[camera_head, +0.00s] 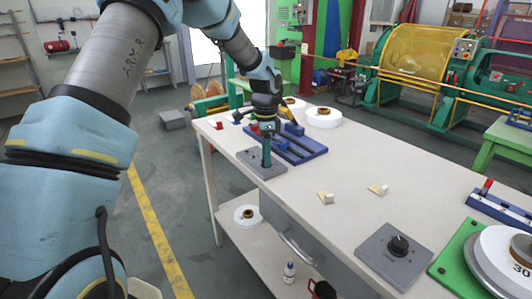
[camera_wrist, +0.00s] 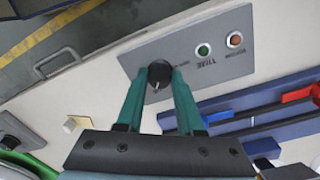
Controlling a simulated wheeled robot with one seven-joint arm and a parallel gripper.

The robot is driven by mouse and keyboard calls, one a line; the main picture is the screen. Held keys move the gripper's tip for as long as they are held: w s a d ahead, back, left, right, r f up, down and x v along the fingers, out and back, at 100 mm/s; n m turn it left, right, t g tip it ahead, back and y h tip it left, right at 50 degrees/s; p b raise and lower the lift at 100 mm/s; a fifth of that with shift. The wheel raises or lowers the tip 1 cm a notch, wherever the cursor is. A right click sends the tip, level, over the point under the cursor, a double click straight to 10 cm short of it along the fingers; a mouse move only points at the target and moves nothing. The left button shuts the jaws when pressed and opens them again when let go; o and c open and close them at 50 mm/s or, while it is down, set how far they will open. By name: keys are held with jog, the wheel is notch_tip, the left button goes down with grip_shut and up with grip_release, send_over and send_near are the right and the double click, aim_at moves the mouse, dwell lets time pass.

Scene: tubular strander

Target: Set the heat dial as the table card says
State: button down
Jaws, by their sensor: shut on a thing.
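A grey panel (camera_wrist: 125,56) lies near the far left end of the white table; it also shows in the head view (camera_head: 248,157). It carries a black dial (camera_wrist: 159,72) with a pale pointer mark, a green button or lamp and a red one, with small lettering. My gripper (camera_wrist: 160,80) points down, its two teal fingers shut on the black dial; it also shows in the head view (camera_head: 266,163). A second grey plate (camera_head: 388,263) with a black knob (camera_head: 398,244) sits at the near table edge. I cannot tell which object is the card.
A blue rack (camera_head: 302,148) with red and dark parts stands just behind the panel. A green plate with white discs (camera_head: 492,258) is at the right. The table middle is mostly clear.

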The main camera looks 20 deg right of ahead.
jog(key=m+p, duration=0.2)
jog(key=m, duration=0.3)
jog(key=shift+r+m, duration=0.1)
jog(key=shift+m, duration=0.2)
jog(key=shift+d+m+p, duration=0.1)
jog(key=shift+m+p, duration=0.75)
jog(key=shift+m, duration=1.45)
jog(key=c, duration=0.5)
grip_release()
jog(key=shift+c, duration=0.2)
notch_tip(320, 180, up, 11)
jog(key=b, duration=0.2)
jog(key=shift+d+f, duration=0.15)
jog(key=shift+f, duration=0.05)
